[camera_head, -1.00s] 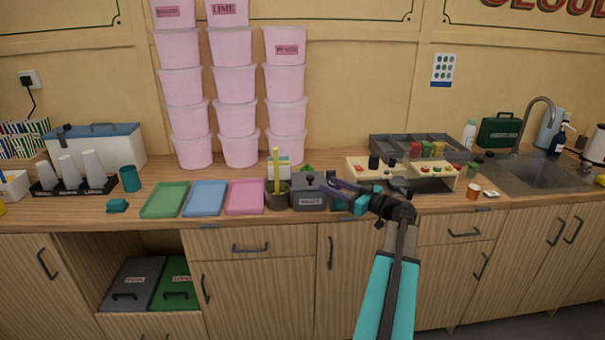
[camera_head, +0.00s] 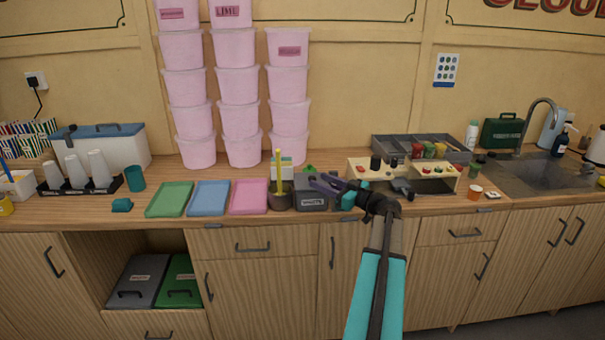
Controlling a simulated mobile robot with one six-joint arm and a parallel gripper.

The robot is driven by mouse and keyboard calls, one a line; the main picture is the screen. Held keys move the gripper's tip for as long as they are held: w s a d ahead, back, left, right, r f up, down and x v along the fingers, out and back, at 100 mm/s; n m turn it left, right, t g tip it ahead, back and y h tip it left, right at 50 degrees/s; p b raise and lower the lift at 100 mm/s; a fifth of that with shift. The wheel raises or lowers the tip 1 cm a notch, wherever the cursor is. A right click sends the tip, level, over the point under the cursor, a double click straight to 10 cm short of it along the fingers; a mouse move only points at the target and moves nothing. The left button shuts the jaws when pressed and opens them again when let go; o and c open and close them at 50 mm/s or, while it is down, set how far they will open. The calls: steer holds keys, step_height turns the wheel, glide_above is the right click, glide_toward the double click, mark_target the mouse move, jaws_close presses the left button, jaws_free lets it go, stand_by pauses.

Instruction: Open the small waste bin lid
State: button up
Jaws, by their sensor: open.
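The small waste bin (camera_head: 311,201) is a dark grey box with a light label on its front. It stands on the worktop right of the pink tray. My gripper (camera_head: 318,186) reaches in from the right, with its purple fingers over the bin's top. The fingers and wrist cover most of the lid and its knob, so I cannot tell whether they touch it. The jaws are open. The lid appears to be down on the bin.
A dark pot with yellow sticks (camera_head: 280,198) stands close to the bin's left. Pink (camera_head: 249,196), blue (camera_head: 209,198) and green (camera_head: 169,199) trays lie further left. A wooden rack (camera_head: 362,168) stands to the right. Tall stacks of pink tubs (camera_head: 238,118) rise behind.

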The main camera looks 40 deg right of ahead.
mark_target(304, 181)
steer(key=w+p, duration=0.1)
steer(key=w, duration=0.4)
steer(key=w+p, duration=0.1)
steer(key=w, duration=0.1)
steer(key=shift+w+a+r+p, duration=0.1)
steer(key=shift+w+a+p, duration=0.05)
steer(key=shift+a+p, duration=0.15)
steer(key=shift+w+a, duration=0.1)
steer(key=shift+w, duration=0.65)
steer(key=shift+c, duration=0.5)
